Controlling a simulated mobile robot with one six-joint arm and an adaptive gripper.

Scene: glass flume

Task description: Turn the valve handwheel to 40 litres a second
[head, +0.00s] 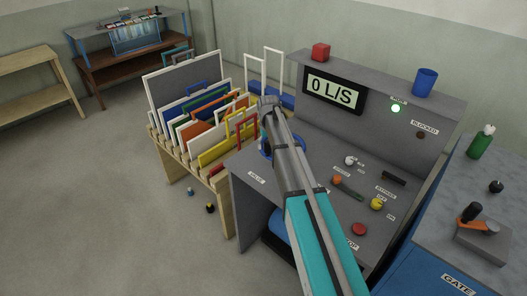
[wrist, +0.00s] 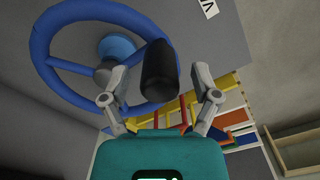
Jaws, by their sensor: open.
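The blue valve handwheel (wrist: 42,50) fills the upper left of the wrist view, with a blue hub and spokes. A black handle knob (wrist: 159,70) stands out from its rim. My gripper (wrist: 158,78) is open, one finger on each side of the knob, with gaps visible between. In the head view only a bit of the wheel (head: 264,149) shows beside my arm, which hides the rest and the gripper's fingers. The display (head: 334,90) on the grey console reads 0 L/S.
A green lamp (head: 395,108) is lit on the console; the lamp labelled BLOCKED (head: 448,135) is dark. Several knobs and a red button (head: 359,229) sit on the console top. A wooden rack (head: 223,203) of coloured panels stands close left.

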